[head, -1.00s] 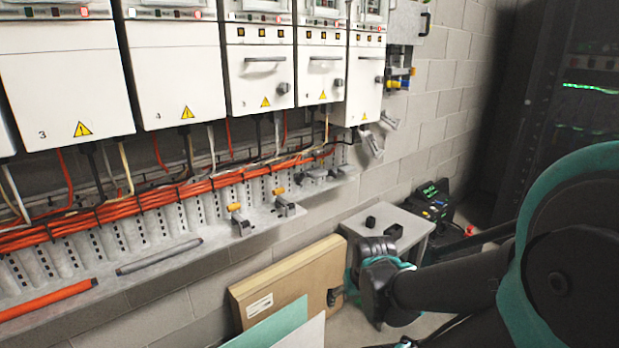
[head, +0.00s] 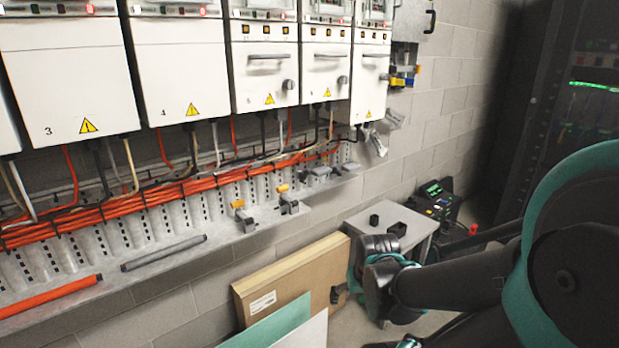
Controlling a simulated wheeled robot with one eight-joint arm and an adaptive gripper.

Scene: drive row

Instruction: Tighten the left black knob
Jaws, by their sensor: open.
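Dark round knobs sit on the fronts of the white drive cabinets. The leftmost visible one (head: 288,84) is at the lower right of its cabinet front (head: 265,75), below a horizontal bar handle. A similar knob (head: 342,80) is on the cabinet to its right. The knobs look dark grey, and their exact setting is too small to tell. My dark, teal-banded arm is folded at the lower right, well below and right of the knobs. I cannot make out its gripper fingers. Nothing of mine touches either knob.
Orange cables and a grey ledge (head: 225,250) with clamps run below the cabinets. A cardboard box (head: 290,275) and flat panels lean against the wall. A grey stand (head: 415,225) is behind my arm; a dark rack (head: 560,100) is at right. The space before the cabinet fronts looks clear.

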